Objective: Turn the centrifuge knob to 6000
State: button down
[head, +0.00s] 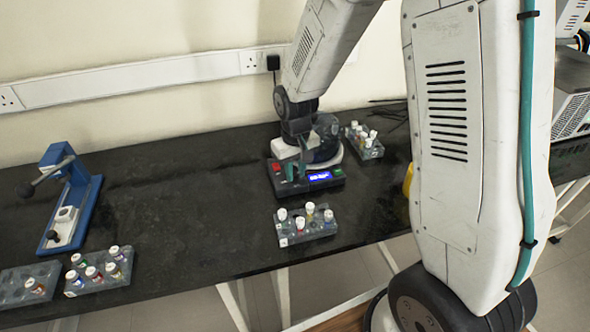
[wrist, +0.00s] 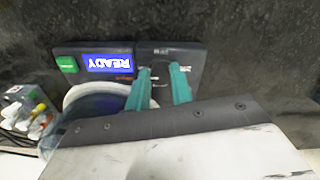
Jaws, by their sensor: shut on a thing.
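The centrifuge (head: 335,185) stands on the black bench, with a dark front panel that also shows in the wrist view (wrist: 120,49). Its blue display (wrist: 108,64) reads READY, upside down in the wrist view; a green button (wrist: 67,64) sits beside it. My gripper (head: 295,171) reaches down to the panel left of the display in the head view. In the wrist view, my gripper's teal fingers (wrist: 161,73) are shut on the centrifuge knob. The knob is mostly hidden between them, and its setting is too small to read.
Vial racks stand in front of the centrifuge (head: 308,234) and behind it to the right (head: 365,148). More racks (head: 98,280) and a blue press-like device (head: 70,205) are at the left. The bench between is clear.

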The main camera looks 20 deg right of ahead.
aim_at(295, 173)
jog(key=shift+w+r, duration=0.1)
jog(key=c, duration=1.2)
grip_release()
jog(key=shift+c, duration=0.2)
notch_tip(295, 173, up, 8)
jog(key=shift+f, duration=0.15)
jog(key=s+d+r, duration=0.1)
jog(key=s+r, duration=0.4)
jog(key=s, duration=0.3)
jog(key=s+d+r+m+t, duration=0.1)
jog(key=s+r, duration=0.4)
jog(key=s, duration=0.4)
jog(key=s+d+r, duration=0.1)
jog(key=s+r, duration=0.4)
jog(key=s, duration=0.4)
jog(key=shift+s+r, duration=0.2)
jog(key=shift+s, duration=0.05)
